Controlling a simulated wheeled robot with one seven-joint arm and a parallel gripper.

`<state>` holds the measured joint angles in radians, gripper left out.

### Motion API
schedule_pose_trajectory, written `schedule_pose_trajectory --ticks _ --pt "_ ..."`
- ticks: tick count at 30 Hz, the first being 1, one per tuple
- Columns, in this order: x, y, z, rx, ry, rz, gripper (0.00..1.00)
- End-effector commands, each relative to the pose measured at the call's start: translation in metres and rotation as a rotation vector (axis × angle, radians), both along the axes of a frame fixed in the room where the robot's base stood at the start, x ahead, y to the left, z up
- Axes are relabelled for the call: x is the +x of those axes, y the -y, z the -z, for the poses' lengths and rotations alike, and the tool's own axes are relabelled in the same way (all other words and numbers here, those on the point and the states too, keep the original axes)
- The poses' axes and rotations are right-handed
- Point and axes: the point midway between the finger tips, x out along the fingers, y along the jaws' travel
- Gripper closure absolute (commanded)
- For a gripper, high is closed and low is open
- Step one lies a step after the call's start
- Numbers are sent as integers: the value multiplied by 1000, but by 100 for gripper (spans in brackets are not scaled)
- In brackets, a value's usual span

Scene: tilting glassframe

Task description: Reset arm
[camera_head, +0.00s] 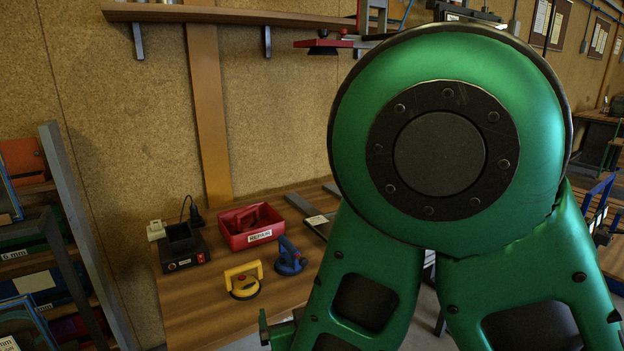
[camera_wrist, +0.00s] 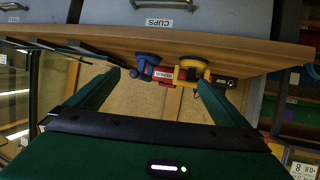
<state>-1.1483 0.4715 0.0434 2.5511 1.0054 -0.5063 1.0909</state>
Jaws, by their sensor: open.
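My green arm fills the right half of the head view, with a large round joint in front. My gripper (camera_wrist: 158,80) shows in the wrist view with its two green fingers spread wide and nothing between the fingertips. Beyond the fingers, the wrist view shows a wooden workbench (camera_wrist: 240,48), which appears upside down. A yellow suction cup (camera_wrist: 192,66) and a blue suction cup (camera_wrist: 146,61) stand on it, apart from the fingers. In the head view the yellow cup (camera_head: 242,281) and blue cup (camera_head: 289,257) stand on the workbench top (camera_head: 193,310).
A red bin (camera_head: 248,226) and a black device (camera_head: 183,247) stand at the back of the bench. A shelf rack (camera_head: 40,250) is at the left. A wall shelf (camera_head: 230,14) hangs above. A drawer labelled CUPS (camera_wrist: 190,17) shows in the wrist view.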

Motion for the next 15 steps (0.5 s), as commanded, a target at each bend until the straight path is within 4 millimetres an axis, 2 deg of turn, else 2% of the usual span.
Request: schedule_pose_trajectory --ticks 5,8,9,11,15 --pt "30 76 -12 -38 -46 186 0" --pt "43 139 -19 -67 -104 330 0" --pt "44 165 -21 -80 -135 387 0" --pt "43 202 -23 -95 -185 468 0" --pt "27 282 -28 -114 -318 632 0"
